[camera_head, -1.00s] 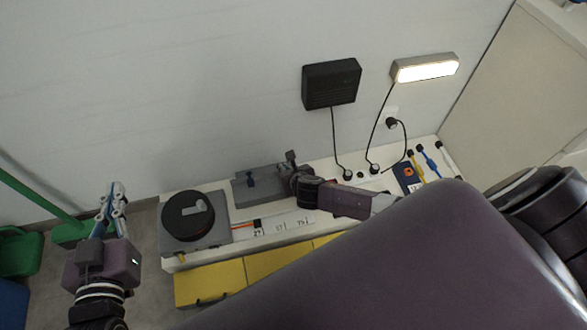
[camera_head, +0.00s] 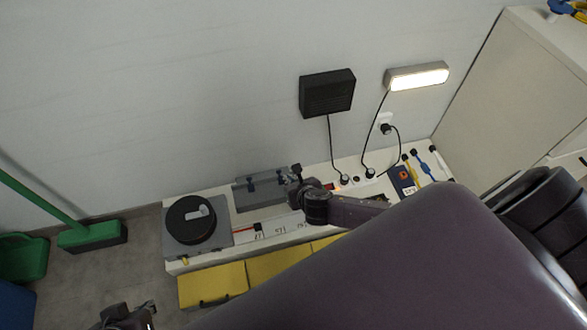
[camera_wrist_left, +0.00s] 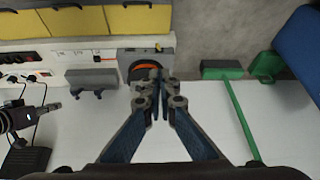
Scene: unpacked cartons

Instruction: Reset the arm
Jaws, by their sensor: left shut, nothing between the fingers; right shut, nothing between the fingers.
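My left gripper (camera_head: 146,308) shows only in part at the bottom left edge of the head view, low over the floor. In the left wrist view its two blue-grey fingers (camera_wrist_left: 157,77) meet at their tips, shut with nothing between them. My right gripper (camera_head: 297,172) is small and dark in the head view, over the back of the white bench near a grey holder, shut and empty. It also shows at the left edge of the left wrist view (camera_wrist_left: 50,107). My large purple arm link hides the lower right of the head view.
The white bench (camera_head: 173,235) carries a grey unit with a black disc (camera_head: 188,222), a grey holder (camera_head: 262,188) and small tools. Yellow drawers (camera_head: 213,284) sit below. A green broom (camera_head: 92,236) and green bin (camera_head: 24,258) stand left. A black box (camera_head: 327,93) and lamp (camera_head: 417,76) are on the wall.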

